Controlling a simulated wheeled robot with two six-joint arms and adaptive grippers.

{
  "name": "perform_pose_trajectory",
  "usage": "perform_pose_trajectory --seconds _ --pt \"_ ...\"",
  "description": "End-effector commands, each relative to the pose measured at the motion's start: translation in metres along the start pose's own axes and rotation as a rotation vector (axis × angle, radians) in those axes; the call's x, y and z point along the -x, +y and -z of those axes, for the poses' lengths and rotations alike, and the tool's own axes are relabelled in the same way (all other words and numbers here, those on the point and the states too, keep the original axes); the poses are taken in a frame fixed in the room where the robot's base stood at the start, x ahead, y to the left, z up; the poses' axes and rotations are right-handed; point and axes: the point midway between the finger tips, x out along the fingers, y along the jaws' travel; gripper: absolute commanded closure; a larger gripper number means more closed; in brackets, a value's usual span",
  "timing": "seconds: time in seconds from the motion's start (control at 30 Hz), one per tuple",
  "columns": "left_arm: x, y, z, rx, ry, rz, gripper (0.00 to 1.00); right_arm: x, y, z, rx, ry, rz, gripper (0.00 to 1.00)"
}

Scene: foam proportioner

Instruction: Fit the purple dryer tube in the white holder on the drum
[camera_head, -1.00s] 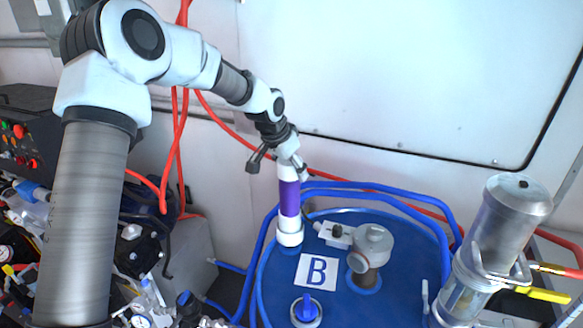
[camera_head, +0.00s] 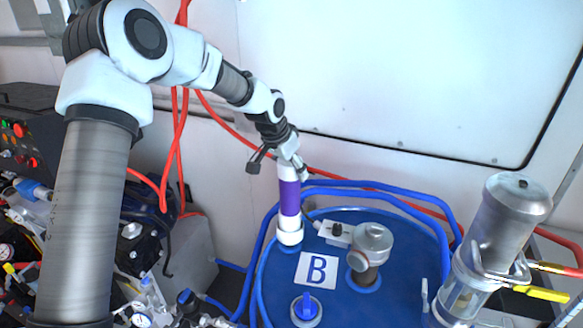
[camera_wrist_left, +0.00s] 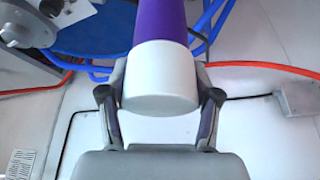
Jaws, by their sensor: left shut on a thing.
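The purple dryer tube (camera_head: 289,198) with white ends stands upright at the left part of the blue drum (camera_head: 400,250). My left gripper (camera_head: 288,165) is shut on its white upper end. In the left wrist view the gripper (camera_wrist_left: 160,100) has one finger on each side of the white end (camera_wrist_left: 160,85), and the purple body (camera_wrist_left: 160,22) runs away from it. The tube's lower white end (camera_head: 290,233) is at the drum top; a white holder is not clearly separable from it, so I cannot tell how it is seated. My right gripper is not in view.
A grey valve fitting (camera_head: 371,243) stands on the drum right of the tube. A "B" label (camera_head: 316,270) and a blue cap (camera_head: 306,308) are nearer. A metal cylinder (camera_head: 510,215) stands at right. Blue hoses (camera_head: 380,195) pass behind; the white wall (camera_head: 400,80) is close.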

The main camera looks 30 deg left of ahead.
Motion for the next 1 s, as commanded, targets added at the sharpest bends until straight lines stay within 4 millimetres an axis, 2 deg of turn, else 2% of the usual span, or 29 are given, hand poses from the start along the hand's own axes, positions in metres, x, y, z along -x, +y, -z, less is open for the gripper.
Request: perform_pose_trajectory --seconds 0.37,0.4,0.73,1.0 --pt "-0.007 0.0 -0.003 0.0 0.001 0.0 1.0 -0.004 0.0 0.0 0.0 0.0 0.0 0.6" --pt "-0.006 0.0 -0.002 0.0 0.001 0.0 0.27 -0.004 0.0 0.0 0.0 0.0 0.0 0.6" --pt "-0.005 0.0 -0.003 0.0 -0.001 0.0 0.27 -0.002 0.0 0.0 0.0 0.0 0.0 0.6" --pt "0.021 0.0 -0.001 -0.001 0.0 0.0 0.27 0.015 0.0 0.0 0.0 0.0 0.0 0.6"
